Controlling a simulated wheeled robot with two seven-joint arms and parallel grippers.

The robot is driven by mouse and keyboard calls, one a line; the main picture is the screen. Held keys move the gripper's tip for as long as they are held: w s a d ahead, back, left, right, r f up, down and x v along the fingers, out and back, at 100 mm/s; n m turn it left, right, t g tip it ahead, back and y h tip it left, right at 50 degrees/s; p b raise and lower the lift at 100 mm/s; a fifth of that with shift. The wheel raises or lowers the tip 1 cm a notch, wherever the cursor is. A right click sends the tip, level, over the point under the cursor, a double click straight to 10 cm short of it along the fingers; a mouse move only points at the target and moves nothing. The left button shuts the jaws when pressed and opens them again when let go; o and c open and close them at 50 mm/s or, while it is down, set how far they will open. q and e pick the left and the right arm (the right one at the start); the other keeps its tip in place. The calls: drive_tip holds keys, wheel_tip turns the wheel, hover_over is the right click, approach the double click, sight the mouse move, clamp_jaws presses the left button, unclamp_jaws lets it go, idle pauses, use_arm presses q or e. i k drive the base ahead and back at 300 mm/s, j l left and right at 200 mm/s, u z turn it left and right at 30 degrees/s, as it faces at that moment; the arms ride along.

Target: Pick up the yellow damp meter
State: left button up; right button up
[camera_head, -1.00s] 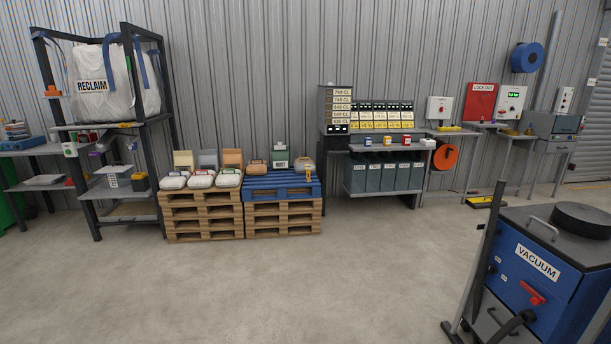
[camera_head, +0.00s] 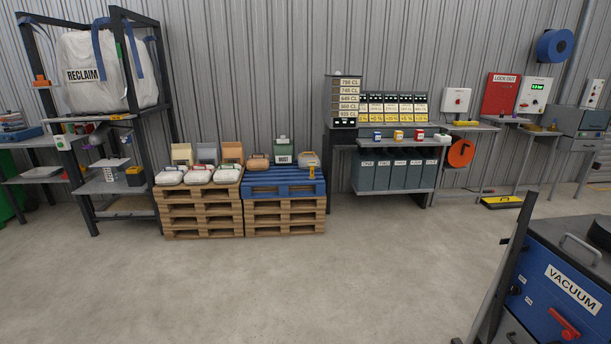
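A small yellow handheld object (camera_head: 311,172), which may be the damp meter, is at the front right corner of the blue pallet (camera_head: 262,190). It is too small for me to make out a display or label. The blue pallet lies on top of a stack of wooden pallets (camera_head: 284,222). Neither of my grippers is in view.
Bags and bins sit on the pallet stacks. A reclaim rack (camera_head: 150,75) stands left, a shelf bench (camera_head: 392,147) right of the pallets. A blue vacuum unit (camera_head: 545,275) stands close at the lower right. A yellow floor item (camera_head: 502,202) lies by the wall. The middle floor is clear.

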sight(311, 163)
drive_tip(key=i+l+z, duration=0.35)
drive_tip(key=i, duration=0.6)
drive_tip(key=i+z, duration=0.35)
drive_tip(key=i, duration=0.6)
